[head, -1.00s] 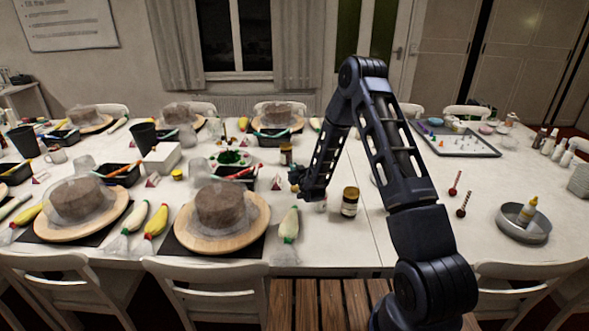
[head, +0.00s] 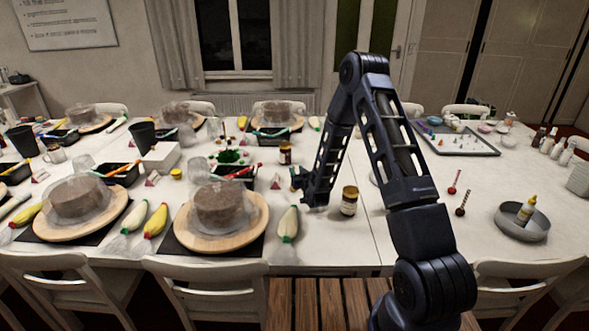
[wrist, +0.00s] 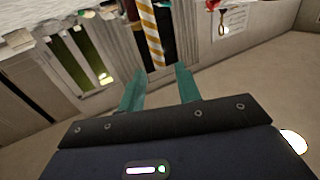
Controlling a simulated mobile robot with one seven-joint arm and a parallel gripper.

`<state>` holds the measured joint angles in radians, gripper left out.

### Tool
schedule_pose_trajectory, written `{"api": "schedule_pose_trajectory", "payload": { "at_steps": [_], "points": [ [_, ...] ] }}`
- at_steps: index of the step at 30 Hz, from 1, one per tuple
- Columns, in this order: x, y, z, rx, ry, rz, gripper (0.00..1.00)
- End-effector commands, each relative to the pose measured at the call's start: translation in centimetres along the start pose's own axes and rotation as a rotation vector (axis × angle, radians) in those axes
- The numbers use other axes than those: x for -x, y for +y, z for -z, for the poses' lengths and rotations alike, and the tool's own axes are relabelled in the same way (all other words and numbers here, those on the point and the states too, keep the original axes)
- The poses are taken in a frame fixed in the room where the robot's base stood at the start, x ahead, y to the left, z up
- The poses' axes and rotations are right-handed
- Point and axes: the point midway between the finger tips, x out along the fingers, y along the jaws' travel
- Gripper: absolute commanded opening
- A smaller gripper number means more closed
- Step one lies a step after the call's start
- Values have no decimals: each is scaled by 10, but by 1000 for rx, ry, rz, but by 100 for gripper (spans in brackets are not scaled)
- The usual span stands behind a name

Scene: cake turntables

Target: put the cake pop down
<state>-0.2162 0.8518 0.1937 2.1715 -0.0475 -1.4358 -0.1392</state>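My gripper (wrist: 161,70) shows two teal fingers spread apart in the wrist view. A gold-and-white striped stick (wrist: 150,35) has its end near the gap between the fingertips, with clear space on both sides. I cannot tell how deep it lies, and its other end is cut off by the picture's top edge. In the head view my gripper (head: 298,182) is over the table's middle, left of a dark jar; no cake pop can be made out at it. A red cake pop (head: 455,178) and a dark cake pop (head: 462,208) lie on the table at right.
The dark jar (head: 349,201) stands close right of my wrist, and another jar (head: 285,153) stands behind. A covered cake on a wooden turntable (head: 185,236) and a piping bag (head: 289,224) are to the left.

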Motion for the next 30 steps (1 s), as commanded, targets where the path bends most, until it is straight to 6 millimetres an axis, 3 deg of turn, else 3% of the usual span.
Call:
{"api": "schedule_pose_trajectory", "payload": {
  "at_steps": [1, 12, 26, 30],
  "points": [
    [11, 0, 0, 0, -2, 0, 34],
    [7, 0, 55, 0, 2, 1, 34],
    [7, 2, 74, 2, -5, -1, 34],
    [9, 11, 94, 11, -43, -5, 34]
  ]
}}
